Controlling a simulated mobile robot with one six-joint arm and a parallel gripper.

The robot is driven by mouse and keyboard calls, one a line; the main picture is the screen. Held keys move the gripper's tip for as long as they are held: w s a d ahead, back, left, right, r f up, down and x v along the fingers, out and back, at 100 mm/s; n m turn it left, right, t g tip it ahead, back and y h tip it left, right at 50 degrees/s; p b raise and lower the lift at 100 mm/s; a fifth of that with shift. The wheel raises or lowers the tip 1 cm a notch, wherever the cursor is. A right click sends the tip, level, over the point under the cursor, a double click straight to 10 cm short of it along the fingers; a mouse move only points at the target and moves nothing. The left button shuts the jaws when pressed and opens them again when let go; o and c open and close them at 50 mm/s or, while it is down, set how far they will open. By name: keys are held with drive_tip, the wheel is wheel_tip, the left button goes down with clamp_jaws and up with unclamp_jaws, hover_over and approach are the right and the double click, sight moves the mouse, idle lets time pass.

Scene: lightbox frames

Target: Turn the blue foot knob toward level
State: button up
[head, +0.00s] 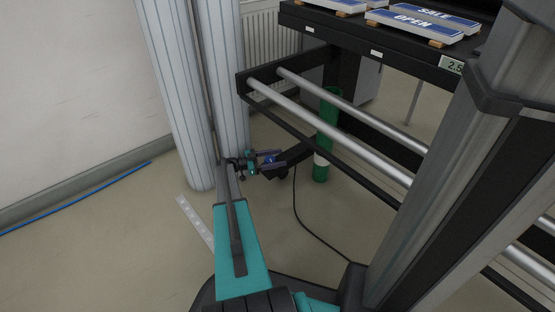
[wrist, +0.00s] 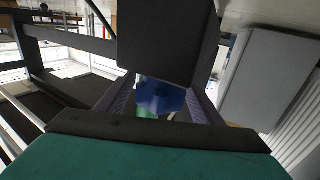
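The blue foot knob (head: 270,159) sits at the end of a dark angled piece (head: 292,157) low beside the rack. My gripper (head: 268,159) reaches it from the left, with its fingers around the knob. In the wrist view the blue knob (wrist: 160,98) lies between the two grey-violet fingers of my gripper (wrist: 160,90) and nearly fills the gap. A large dark block (wrist: 165,40) hides its upper part. Whether both fingers press on the knob cannot be made out.
A rack with silver rollers (head: 330,130) stands to the right, with signs (head: 412,24) on top. A green post (head: 321,172) stands behind the knob. Pale ribbed columns (head: 190,90) are close on the left. A black cable (head: 305,220) lies on the floor.

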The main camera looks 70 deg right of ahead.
drive_tip(key=shift+f, duration=0.1)
drive_tip(key=b+v, duration=0.1)
drive_tip(key=v, duration=0.6)
drive_tip(key=shift+a, duration=0.15)
drive_tip(key=shift+w, duration=0.15)
idle(0.6)
